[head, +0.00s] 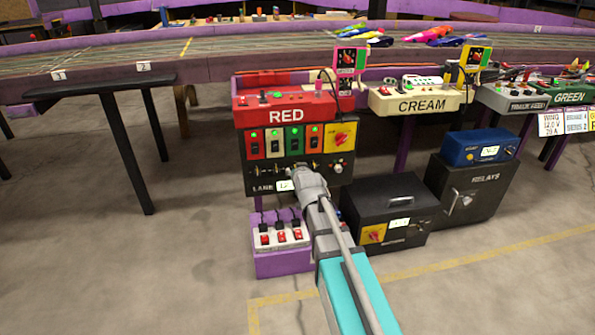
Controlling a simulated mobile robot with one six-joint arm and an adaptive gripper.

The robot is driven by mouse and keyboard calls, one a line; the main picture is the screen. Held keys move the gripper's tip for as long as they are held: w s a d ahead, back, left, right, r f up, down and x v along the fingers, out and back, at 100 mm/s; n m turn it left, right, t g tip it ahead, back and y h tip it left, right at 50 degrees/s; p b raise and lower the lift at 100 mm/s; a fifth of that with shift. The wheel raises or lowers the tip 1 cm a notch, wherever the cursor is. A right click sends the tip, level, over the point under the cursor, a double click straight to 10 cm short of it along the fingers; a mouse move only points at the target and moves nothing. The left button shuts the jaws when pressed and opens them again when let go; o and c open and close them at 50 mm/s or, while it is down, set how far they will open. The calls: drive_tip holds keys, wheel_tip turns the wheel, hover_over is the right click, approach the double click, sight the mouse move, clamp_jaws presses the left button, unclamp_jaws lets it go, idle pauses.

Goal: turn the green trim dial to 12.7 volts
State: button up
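My arm reaches up from the bottom of the head view to the black lane panel (260,188) under the red RED box (285,113). My gripper (308,178) is at the lower middle of this panel and hides part of it. I cannot tell whether its fingers are open or touch anything. A row of small knobs, one of them at the right (338,168), runs along the panel below the coloured switch plates. The green plate (298,140) is third from the left. I cannot make out which knob is the green trim dial. A small white readout (285,185) beside the gripper is too small to read.
A yellow plate with a red rotary switch (341,136) is at the panel's right. A purple box of switches (283,262) stands below. A black case (388,212), a relay cabinet (470,193) and a blue unit (478,147) stand to the right. The floor at left is clear.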

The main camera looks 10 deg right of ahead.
drive_tip(key=shift+w+f, duration=0.3)
drive_tip(key=shift+w, duration=0.35)
clamp_jaws()
